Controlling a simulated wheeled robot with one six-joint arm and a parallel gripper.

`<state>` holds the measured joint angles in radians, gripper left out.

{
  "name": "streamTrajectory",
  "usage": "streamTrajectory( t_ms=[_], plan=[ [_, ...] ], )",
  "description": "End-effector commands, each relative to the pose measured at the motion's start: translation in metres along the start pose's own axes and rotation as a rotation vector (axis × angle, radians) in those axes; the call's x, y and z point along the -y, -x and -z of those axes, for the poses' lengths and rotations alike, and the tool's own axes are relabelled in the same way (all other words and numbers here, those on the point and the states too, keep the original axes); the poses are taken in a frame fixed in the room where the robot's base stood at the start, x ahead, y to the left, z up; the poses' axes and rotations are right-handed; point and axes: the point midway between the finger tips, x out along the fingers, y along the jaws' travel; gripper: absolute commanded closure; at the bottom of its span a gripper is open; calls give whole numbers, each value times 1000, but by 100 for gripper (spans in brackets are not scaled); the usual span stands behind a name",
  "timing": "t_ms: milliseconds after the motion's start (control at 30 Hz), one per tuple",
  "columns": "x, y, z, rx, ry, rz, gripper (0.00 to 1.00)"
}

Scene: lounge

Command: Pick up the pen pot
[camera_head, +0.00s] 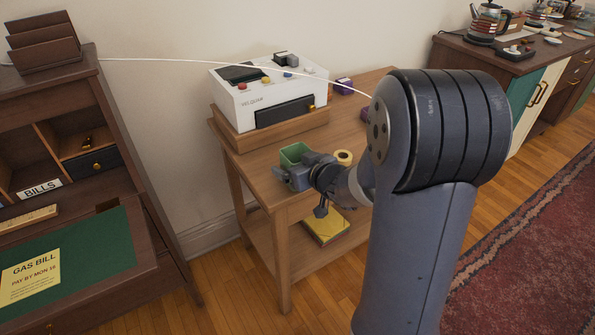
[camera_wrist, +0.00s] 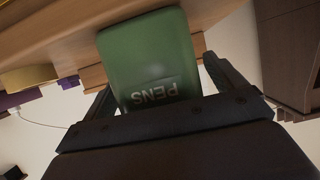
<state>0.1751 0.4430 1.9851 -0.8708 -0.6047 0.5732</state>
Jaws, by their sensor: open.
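The pen pot (camera_head: 293,153) is a small green pot near the front left corner of the wooden side table (camera_head: 262,165). In the wrist view the pot (camera_wrist: 149,60) fills the middle and shows the word PENS upside down. My gripper (camera_head: 292,178) is at the near side of the pot. In the wrist view my gripper (camera_wrist: 155,82) is open, with one finger on each side of the pot. I cannot tell whether either finger touches it. The pot's far side and base are hidden.
A white machine (camera_head: 268,92) stands behind the pot on the table. A tape roll (camera_head: 343,157) lies to the pot's right. A yellow pad (camera_head: 326,227) is on the lower shelf. A wooden desk (camera_head: 75,205) stands left. My arm hides the table's right part.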

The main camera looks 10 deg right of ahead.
Motion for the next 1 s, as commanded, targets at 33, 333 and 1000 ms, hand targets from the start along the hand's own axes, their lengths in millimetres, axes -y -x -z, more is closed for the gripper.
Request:
streamTrajectory(
  t_ms=[33, 333, 1000],
  plan=[
    [0, 0, 0, 0, 0, 0, 9],
    [0, 0, 0, 0, 0, -1, 24],
    [0, 1, 1, -1, 1, -1, 63]
  ],
)
